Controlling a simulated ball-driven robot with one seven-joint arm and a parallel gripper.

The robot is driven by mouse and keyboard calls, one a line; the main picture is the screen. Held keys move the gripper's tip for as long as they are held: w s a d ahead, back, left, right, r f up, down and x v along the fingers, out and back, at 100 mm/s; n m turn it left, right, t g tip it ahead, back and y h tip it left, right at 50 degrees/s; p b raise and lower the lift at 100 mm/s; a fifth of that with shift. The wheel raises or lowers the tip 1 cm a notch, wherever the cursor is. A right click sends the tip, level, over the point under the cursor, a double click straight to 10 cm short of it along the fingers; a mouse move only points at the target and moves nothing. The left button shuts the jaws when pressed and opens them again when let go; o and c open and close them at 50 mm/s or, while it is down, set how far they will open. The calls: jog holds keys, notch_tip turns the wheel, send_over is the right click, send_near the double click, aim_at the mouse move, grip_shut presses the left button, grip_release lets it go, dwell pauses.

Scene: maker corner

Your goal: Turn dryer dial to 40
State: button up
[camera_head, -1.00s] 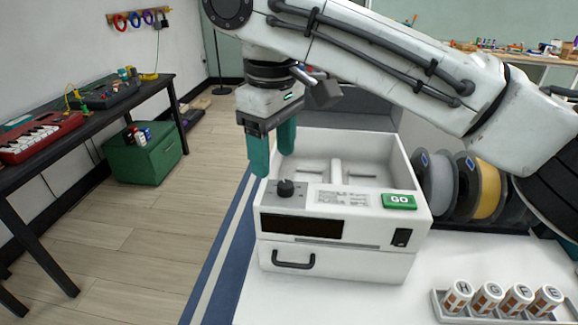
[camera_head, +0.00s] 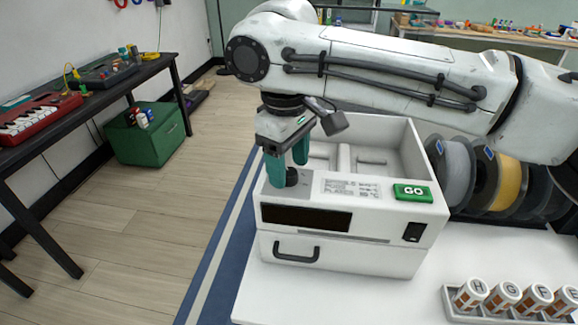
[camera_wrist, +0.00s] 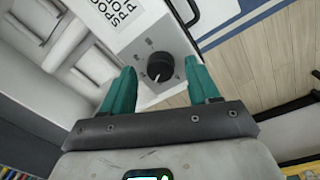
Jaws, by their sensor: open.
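The white dryer (camera_head: 375,252) stands on the white table, with an open bin on top, a dark display and a drawer with a black handle. Its black dial (camera_wrist: 160,67) sits on a grey plate at the top left front corner, with a light pointer mark and small labels too small to read. My gripper (camera_head: 287,172) is above the dial, pointing down. In the head view its teal fingers partly hide the dial (camera_head: 292,177). In the wrist view my gripper (camera_wrist: 160,85) is open, with one finger on each side of the dial and gaps between.
A green GO button (camera_head: 412,192) and a printed label (camera_head: 351,189) are on the dryer's top, right of the dial. Filament spools (camera_head: 450,172) stand at the right. A rack of labelled vials (camera_head: 505,300) is at the front right.

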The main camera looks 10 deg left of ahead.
jog(key=shift+f, duration=0.5)
jog(key=c, duration=1)
